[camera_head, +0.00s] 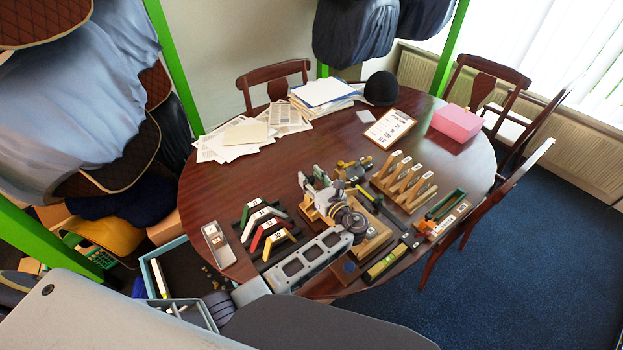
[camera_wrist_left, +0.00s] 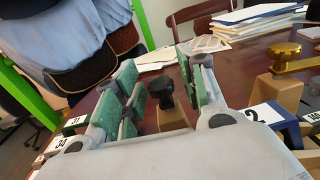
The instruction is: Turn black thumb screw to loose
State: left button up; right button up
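The black thumb screw (camera_wrist_left: 161,87) shows in the left wrist view, a dark knob above a wooden block (camera_wrist_left: 173,115). How deep the knob sits between the fingers is hard to tell. In the head view my left gripper (camera_head: 316,184) is over the middle of the table, and its wrist hides most of the fixture there. My right gripper is not in view.
The round table (camera_head: 215,180) carries a rack of numbered coloured pieces (camera_head: 265,230) and wooden numbered blocks (camera_head: 405,182) beside the fixture. Papers (camera_head: 235,140), a clipboard (camera_head: 389,128) and a pink box (camera_head: 457,122) lie farther back. The tabletop left of the rack is partly clear.

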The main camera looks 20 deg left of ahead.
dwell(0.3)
pick_arm(q)
jog(key=v, duration=0.7)
jog(key=shift+s+d, duration=0.2)
dwell(0.3)
jog(key=shift+s+a, duration=0.1)
dwell(0.4)
